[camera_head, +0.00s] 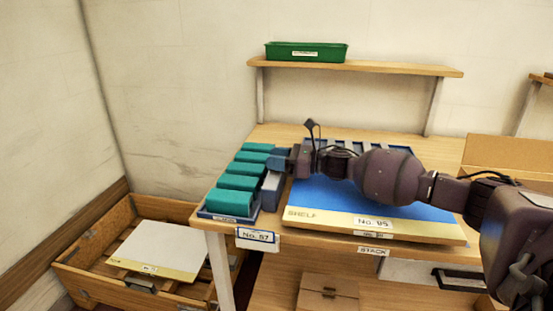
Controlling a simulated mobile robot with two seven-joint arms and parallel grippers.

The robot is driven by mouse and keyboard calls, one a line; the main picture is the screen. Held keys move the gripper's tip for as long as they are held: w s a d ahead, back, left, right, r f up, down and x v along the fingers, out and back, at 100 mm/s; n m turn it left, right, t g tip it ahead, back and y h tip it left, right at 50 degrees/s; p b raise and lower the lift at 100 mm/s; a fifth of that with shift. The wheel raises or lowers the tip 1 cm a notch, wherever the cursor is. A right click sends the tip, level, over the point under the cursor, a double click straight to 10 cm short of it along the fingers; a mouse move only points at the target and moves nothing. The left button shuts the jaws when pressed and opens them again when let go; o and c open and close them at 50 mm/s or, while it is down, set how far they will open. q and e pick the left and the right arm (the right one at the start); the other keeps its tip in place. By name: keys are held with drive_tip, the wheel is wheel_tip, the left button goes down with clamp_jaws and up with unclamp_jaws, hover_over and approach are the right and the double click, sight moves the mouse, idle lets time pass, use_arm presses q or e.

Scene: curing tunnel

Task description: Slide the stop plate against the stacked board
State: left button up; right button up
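The stacked board (330,192) is a blue board with a pale front edge marked SHELF, lying on the wooden table. A grey-blue upright piece (271,191), which looks like the stop plate, stands along the board's left side, beside the teal blocks. I cannot tell whether it touches the board. My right gripper (281,160) reaches in from the right over the board, with its tip at the far end of that piece. Its fingers are too small and overlapped to tell open from shut. My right arm hides part of the board. My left gripper is not in view.
Several teal blocks (236,183) stand in a row on a tray labelled No. 57, left of the board. A wall shelf with a green bin (306,52) is above the back. A wooden crate (91,274) holding a white board (160,246) stands at lower left.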

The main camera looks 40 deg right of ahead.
clamp_jaws()
drive_tip(key=p+v, duration=0.1)
drive_tip(key=v, duration=0.2)
drive_tip(key=o, duration=0.8)
unclamp_jaws()
drive_tip(key=shift+c, duration=0.2)
